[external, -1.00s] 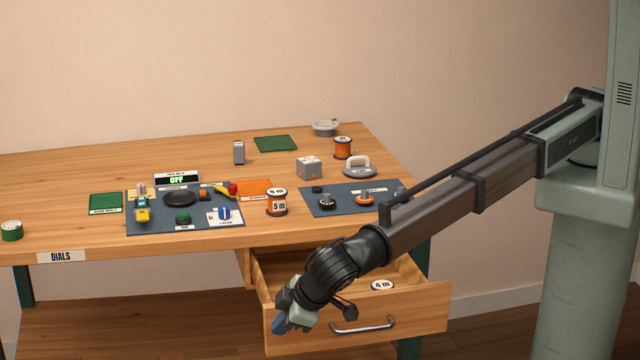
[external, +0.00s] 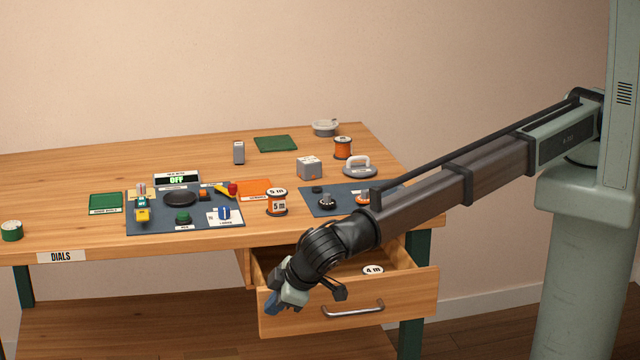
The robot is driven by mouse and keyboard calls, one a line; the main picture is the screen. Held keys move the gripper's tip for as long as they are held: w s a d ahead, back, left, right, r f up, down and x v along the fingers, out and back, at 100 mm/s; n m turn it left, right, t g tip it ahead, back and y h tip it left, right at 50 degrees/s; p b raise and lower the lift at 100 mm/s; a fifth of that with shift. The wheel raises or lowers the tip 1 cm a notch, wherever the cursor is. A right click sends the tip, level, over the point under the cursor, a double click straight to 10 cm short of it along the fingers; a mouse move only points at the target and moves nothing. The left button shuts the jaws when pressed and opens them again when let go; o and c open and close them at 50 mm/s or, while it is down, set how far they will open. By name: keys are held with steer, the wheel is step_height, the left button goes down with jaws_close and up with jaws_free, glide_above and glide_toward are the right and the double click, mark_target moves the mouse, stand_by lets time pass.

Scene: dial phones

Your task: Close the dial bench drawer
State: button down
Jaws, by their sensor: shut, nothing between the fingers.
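The dial bench drawer (external: 390,300) sticks out from under the bench top, partly open, with a metal bar handle (external: 353,309) on its front. A round item labelled "4 m" (external: 372,270) lies inside it. My gripper (external: 272,303) is shut and empty, at the left end of the drawer front. It overlaps the front in the picture; I cannot tell whether it touches. My wrist hides the left part of the drawer's inside.
A bench leg (external: 412,335) stands right of the drawer.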

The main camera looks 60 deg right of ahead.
mark_target(260, 272)
steer(key=w+d, duration=1.1)
steer(key=shift+s+a, duration=0.1)
